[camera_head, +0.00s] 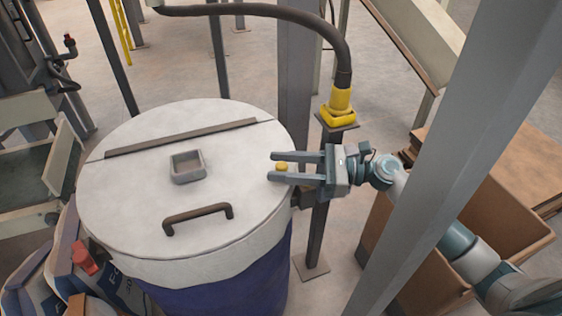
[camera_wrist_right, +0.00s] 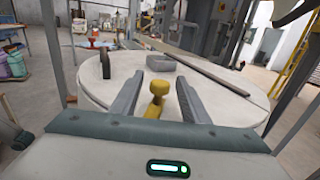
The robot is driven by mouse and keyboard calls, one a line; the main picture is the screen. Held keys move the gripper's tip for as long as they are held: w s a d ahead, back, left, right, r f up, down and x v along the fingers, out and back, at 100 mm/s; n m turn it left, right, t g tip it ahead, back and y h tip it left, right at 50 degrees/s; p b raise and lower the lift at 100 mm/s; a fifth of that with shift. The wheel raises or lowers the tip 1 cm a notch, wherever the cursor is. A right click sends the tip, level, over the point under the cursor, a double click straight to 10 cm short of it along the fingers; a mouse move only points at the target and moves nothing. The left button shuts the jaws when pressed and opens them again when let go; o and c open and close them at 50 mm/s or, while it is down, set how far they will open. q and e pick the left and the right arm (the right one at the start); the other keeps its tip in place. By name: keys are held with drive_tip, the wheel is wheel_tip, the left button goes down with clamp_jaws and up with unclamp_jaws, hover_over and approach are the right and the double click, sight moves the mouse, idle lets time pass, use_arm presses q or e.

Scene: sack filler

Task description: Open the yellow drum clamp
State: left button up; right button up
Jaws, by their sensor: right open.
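The yellow drum clamp (camera_head: 281,166) shows as a small yellow knob at the right edge of the round white drum lid (camera_head: 130,210). My right gripper (camera_head: 270,166) is open, and its two fingers lie on either side of the yellow knob without visibly closing on it. In the right wrist view the yellow clamp (camera_wrist_right: 155,95) stands between the open fingers, its lower part running down toward the palm. In the head view most of the clamp is hidden by the gripper. My left gripper is not in view.
The lid has a dark handle (camera_head: 197,214), a small grey box (camera_head: 187,166) and a hinge strip (camera_head: 180,138). A grey post (camera_head: 465,150) crosses in front of my right arm. A cardboard box (camera_head: 500,225) stands at right; sacks (camera_head: 90,275) lie at lower left.

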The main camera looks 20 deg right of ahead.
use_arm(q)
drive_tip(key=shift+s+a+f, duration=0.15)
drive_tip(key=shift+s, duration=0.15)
use_arm(e)
drive_tip(key=shift+w+a, duration=0.1)
drive_tip(key=shift+a, duration=0.15)
clamp_jaws()
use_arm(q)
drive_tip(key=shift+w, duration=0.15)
